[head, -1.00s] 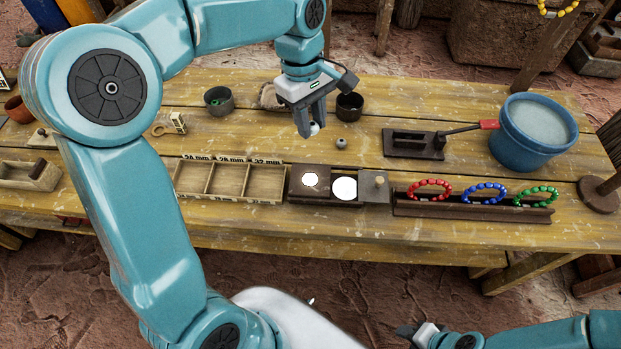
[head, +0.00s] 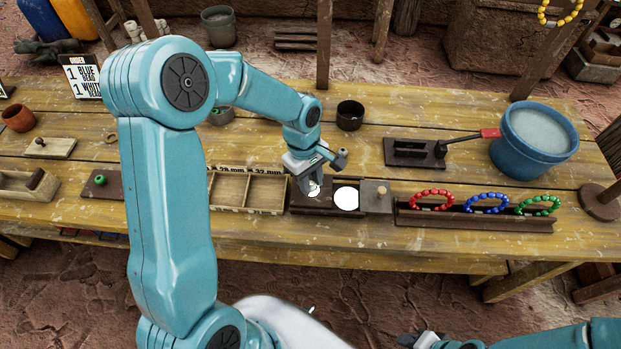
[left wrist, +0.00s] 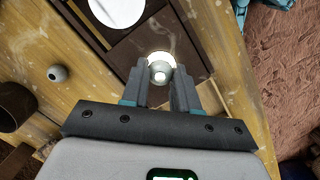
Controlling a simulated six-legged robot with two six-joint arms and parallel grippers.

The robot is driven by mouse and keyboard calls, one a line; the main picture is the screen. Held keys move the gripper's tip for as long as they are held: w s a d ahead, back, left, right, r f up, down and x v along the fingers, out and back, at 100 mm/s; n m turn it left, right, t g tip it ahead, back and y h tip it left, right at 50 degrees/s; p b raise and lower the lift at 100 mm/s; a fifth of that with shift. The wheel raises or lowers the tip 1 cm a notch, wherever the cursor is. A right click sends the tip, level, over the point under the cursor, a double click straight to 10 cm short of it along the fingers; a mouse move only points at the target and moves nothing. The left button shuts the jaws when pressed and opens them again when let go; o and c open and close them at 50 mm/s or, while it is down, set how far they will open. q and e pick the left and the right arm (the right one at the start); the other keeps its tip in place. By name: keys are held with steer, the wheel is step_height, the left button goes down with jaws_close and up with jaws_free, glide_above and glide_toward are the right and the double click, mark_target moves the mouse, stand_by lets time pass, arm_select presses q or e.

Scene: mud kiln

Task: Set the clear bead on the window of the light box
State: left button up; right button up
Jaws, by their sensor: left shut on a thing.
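The dark light box (head: 372,209) stands near the table's front edge. Its larger round window (head: 346,198) glows white. Its smaller lit window (left wrist: 160,57) glows behind the bead in the left wrist view. My left gripper (head: 313,190) points down over that smaller window. It is shut on the clear bead (left wrist: 160,74), which sits between the fingertips; whether the bead touches the window I cannot tell. My right gripper (head: 418,338) is low at the bottom edge, away from the table, and its jaws are unclear.
A wooden sorting tray (head: 248,211) is left of the box; a dark rack (head: 470,219) with red, blue and green bead rings is right. A grey bead (left wrist: 57,73) lies on the table behind the box. A black cup (head: 350,115) and blue bucket (head: 534,141) stand farther back.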

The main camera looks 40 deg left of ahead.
arm_select(q)
steer(key=shift+s+d+r, duration=0.1)
steer(key=shift+f, duration=0.2)
steer(key=o, duration=1)
steer(key=shift+r, duration=0.1)
steer(key=shift+r, duration=0.55)
steer(key=r, duration=0.3)
steer(key=a+r, duration=0.1)
steer(key=r, duration=0.7)
steer(key=shift+a, duration=0.4)
